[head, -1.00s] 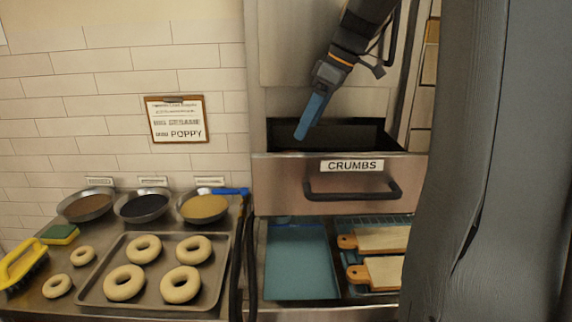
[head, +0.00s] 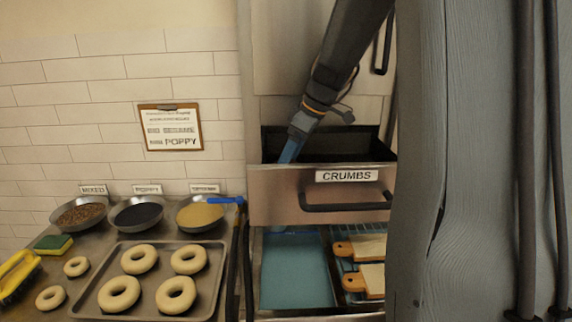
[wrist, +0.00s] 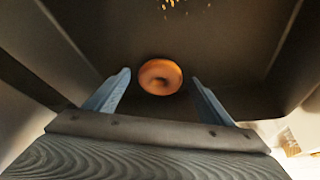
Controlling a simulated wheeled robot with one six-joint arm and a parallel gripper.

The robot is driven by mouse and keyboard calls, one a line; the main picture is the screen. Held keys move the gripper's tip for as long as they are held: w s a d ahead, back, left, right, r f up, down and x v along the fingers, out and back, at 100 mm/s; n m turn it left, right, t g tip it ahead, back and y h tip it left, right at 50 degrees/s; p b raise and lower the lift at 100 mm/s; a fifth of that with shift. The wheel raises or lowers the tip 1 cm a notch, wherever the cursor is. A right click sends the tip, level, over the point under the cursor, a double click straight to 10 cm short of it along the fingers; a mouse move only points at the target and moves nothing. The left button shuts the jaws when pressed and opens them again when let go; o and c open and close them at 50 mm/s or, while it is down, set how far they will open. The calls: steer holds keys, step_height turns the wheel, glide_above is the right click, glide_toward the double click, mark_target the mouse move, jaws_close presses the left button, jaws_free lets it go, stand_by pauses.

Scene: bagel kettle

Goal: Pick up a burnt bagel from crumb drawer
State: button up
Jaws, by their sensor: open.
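The crumb drawer (head: 262,195), labelled CRUMBS, is pulled open in the head view. My gripper (head: 288,152) reaches down into its left part, and its fingertips are partly hidden by the drawer front. In the wrist view one brown bagel (wrist: 160,77) lies on the dark drawer floor. My gripper (wrist: 158,92) is open, with one blue finger on each side of the bagel in the picture. The bagel appears beyond or between the fingertips; I cannot tell whether they touch it. The bagel is hidden in the head view.
Small crumbs (wrist: 172,4) lie farther along the drawer floor. The drawer walls stand close around my gripper. Below is an open drawer with a blue tray (head: 293,270) and wooden boards (head: 360,250). A tray of pale bagels (head: 212,290) and seed bowls (head: 138,214) stand at left.

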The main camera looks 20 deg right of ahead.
steer(key=c, duration=1.1)
